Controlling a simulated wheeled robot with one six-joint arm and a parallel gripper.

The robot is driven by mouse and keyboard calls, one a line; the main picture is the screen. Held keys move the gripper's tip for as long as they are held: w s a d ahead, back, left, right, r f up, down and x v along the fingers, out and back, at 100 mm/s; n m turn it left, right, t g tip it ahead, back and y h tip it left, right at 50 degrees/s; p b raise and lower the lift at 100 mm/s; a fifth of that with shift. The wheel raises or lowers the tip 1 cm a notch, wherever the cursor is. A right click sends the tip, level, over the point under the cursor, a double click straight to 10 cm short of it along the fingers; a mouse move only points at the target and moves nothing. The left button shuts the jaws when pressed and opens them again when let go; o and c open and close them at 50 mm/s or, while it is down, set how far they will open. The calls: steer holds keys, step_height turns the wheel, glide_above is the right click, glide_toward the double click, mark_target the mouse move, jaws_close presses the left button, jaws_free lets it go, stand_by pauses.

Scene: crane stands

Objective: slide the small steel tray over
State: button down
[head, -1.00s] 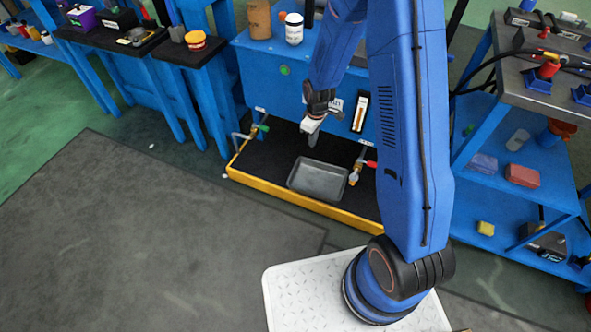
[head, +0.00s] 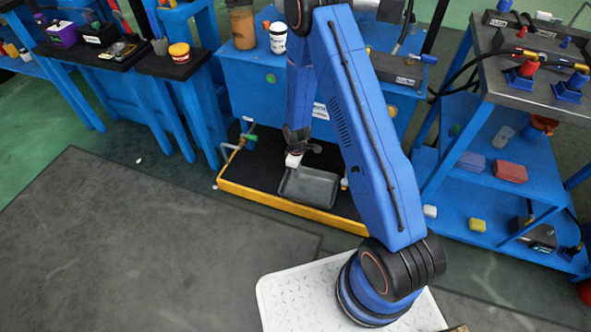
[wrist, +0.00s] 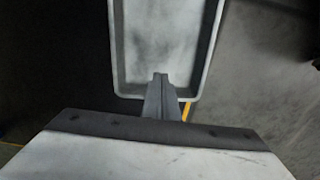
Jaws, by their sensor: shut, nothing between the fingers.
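The small steel tray (head: 312,190) is grey and shallow with a raised rim. It lies flat on the black shelf with the yellow front edge, below the blue cabinet. My gripper (head: 292,168) is at the tray's left end in the head view, low down near its rim. In the wrist view the tray (wrist: 166,45) fills the upper middle and looks empty. The shut fingers of my gripper (wrist: 160,80) reach over its near rim. I cannot tell whether the fingertips touch the tray.
The yellow edge (head: 280,205) bounds the shelf in front. A pipe with a green-handled valve (head: 245,142) stands at the shelf's left. A blue rack (head: 500,190) with several blocks is at the right. Black shelf surface is bare left of the tray.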

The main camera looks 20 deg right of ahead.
glide_above(288, 184)
steer(key=s+d, duration=0.3)
steer(key=d, duration=0.1)
steer(key=f, duration=0.6)
steer(key=shift+w+a, duration=0.2)
steer(key=shift+a, duration=0.05)
steer(key=shift+w+a+r, duration=0.1)
steer(key=shift+w+a, duration=0.7)
steer(key=shift+a, duration=0.25)
steer(key=shift+w+a, duration=0.4)
steer(key=shift+a, duration=0.15)
steer(key=w+a, duration=0.2)
steer(key=a, duration=0.2)
steer(key=w+a, duration=0.6)
steer(key=a, duration=0.1)
steer(key=shift+w+a, duration=0.2)
steer(key=shift+a, duration=0.15)
